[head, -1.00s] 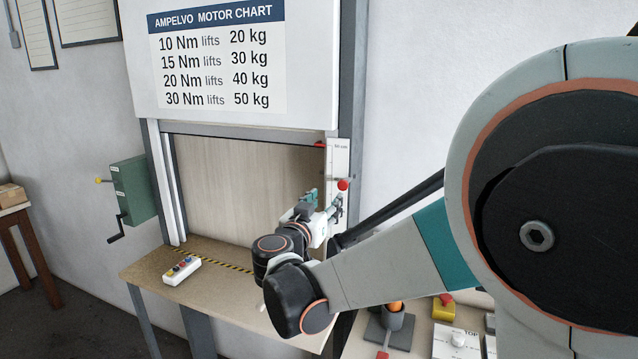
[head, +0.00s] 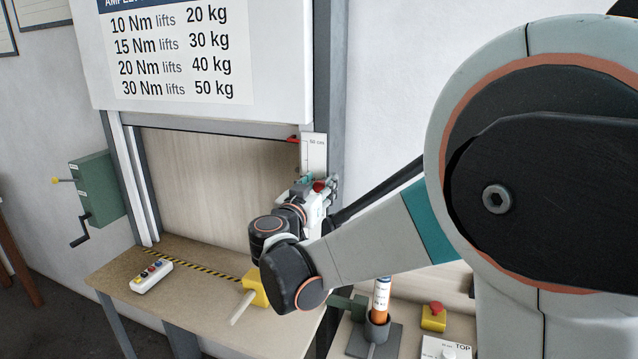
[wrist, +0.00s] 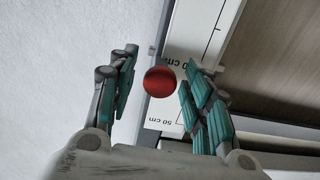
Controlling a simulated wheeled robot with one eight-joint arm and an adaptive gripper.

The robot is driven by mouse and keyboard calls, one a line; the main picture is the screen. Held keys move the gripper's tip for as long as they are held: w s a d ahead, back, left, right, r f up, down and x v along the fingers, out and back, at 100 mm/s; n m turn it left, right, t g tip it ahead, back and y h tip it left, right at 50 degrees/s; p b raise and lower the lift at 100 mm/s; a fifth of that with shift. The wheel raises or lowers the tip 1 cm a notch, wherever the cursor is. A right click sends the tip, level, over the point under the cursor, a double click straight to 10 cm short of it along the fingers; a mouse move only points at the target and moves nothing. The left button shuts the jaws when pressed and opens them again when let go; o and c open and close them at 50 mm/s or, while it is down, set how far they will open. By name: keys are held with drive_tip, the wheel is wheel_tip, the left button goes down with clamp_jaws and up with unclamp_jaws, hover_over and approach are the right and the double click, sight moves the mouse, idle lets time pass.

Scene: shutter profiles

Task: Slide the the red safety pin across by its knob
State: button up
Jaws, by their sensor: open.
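The red round knob (head: 319,186) of the safety pin is on the right door post, below the 50 cm scale. In the wrist view the knob (wrist: 160,81) lies between the two teal-padded fingers of my gripper (wrist: 158,62). The fingers are open, with a visible gap on each side of the knob. In the head view my gripper (head: 324,187) is at the post and partly covers the knob. The shaft of the pin behind the knob is hidden.
A white scale plate (head: 314,155) and a red marker (head: 293,139) sit above the knob. The wooden shutter (head: 210,180) is to the left. Below, the bench holds a button box (head: 151,276) and a yellow block with a handle (head: 256,287).

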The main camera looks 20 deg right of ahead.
drive_tip(key=shift+s, duration=0.1)
clamp_jaws()
drive_tip(key=s+d, duration=0.2)
drive_tip(key=d, duration=0.1)
drive_tip(key=shift+s+d, duration=0.15)
drive_tip(key=shift+s, duration=0.05)
unclamp_jaws()
drive_tip(key=shift+s+d, duration=0.1)
drive_tip(key=shift+d, duration=0.05)
drive_tip(key=shift+r, duration=0.1)
wheel_tip(320, 180, up, 10)
idle(0.5)
